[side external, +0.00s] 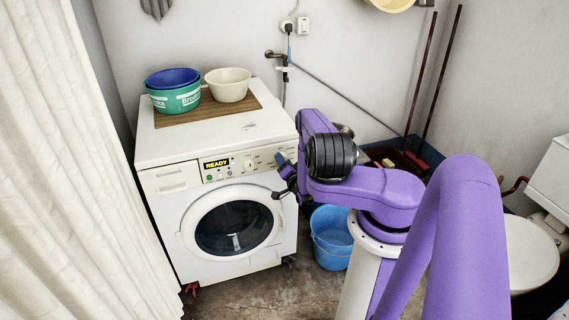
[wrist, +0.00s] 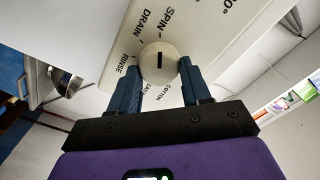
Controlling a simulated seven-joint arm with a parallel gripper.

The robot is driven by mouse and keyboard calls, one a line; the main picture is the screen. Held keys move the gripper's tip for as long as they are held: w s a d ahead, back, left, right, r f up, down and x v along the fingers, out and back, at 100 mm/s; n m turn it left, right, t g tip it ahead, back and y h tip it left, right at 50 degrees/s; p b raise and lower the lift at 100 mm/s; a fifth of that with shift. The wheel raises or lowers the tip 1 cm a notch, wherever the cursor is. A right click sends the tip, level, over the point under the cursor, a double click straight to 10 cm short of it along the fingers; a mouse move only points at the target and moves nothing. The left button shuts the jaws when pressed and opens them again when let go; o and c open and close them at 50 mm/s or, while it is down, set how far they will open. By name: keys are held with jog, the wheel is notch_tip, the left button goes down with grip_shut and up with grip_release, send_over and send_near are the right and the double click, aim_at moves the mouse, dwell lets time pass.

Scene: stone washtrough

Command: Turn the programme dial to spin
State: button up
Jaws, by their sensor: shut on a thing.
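My gripper (wrist: 159,72) is shut on the dial, one blue finger on each side. In the side external view my gripper (side external: 284,161) hides the dial.
Blue and green basins (side external: 175,99) and a cream bowl (side external: 228,84) stand on a wooden board on the machine. A blue bucket (side external: 331,246) stands on the floor right of the machine. A pale curtain (side external: 60,180) hangs at left.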

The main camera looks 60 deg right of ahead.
jog(key=o, duration=1.1)
jog(key=shift+c, duration=0.2)
jog(key=v, duration=1.7)
jog(key=shift+a, duration=0.2)
jog(key=shift+s+r, duration=0.1)
jog(key=shift+s, duration=0.05)
